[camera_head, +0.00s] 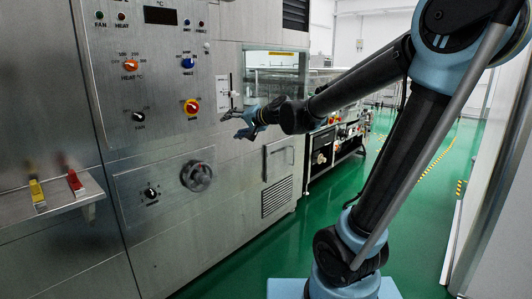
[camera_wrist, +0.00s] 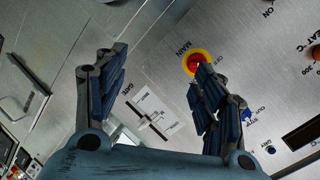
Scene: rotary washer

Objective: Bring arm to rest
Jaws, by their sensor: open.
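My arm reaches from the right of the head view toward the steel washer panel (camera_head: 160,145). My gripper (camera_head: 232,116) is open and empty in front of the panel, below the white gate slider (camera_head: 223,92). In the wrist view my gripper (camera_wrist: 160,62) has its two fingers spread apart with nothing between them. The red main switch on its yellow ring (camera_wrist: 195,62) shows behind the right finger's tip. The gate slider also shows between the fingers in the wrist view (camera_wrist: 150,119). I cannot tell the exact gap to the panel.
The panel carries an orange heat knob (camera_head: 130,65), a blue knob (camera_head: 187,63), a dark handwheel (camera_head: 196,176) and a black knob (camera_head: 151,193). A ledge at left holds yellow (camera_head: 37,193) and red (camera_head: 75,182) levers. The green floor (camera_head: 430,190) is free at right.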

